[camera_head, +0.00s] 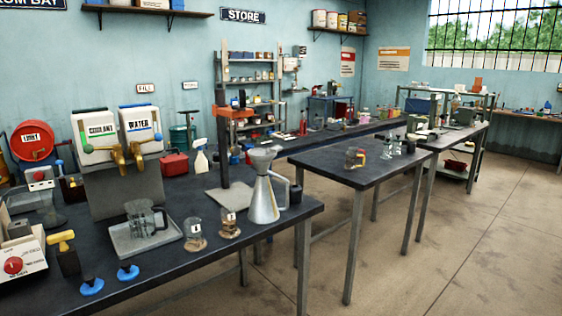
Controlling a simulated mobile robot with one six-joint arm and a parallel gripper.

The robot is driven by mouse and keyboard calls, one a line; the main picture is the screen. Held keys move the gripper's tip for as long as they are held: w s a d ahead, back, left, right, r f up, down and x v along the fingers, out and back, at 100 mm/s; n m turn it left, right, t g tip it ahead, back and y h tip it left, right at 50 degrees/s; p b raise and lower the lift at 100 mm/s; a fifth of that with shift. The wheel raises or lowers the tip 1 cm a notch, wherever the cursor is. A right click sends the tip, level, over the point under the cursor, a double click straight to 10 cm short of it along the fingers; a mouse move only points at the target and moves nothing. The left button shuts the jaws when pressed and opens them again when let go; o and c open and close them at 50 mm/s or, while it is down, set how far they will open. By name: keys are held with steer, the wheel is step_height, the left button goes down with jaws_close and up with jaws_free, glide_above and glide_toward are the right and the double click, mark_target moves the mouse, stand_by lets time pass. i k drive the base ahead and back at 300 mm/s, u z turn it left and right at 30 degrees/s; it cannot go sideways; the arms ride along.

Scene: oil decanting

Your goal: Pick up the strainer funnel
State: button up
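A grey funnel-shaped piece (263,155), which looks like the strainer funnel, sits upright on top of a silver conical metal jug (263,203). The jug has a handle on its right and stands near the right end of the near dark workbench (160,278). Any mesh inside the funnel is too small to make out. My gripper is not in view.
Left of the jug stand two small glass jars (195,240) (229,228) and a clear pitcher (146,222) on a metal tray (117,243). A dark upright post (222,150) rises behind the jug. A second table (340,172) lies right, past a floor gap.

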mark_target(267, 161)
steer(key=z, duration=1)
steer(key=i, duration=1.1)
steer(key=z, duration=0.9)
steer(key=k, duration=0.15)
steer(key=u, duration=3.35)
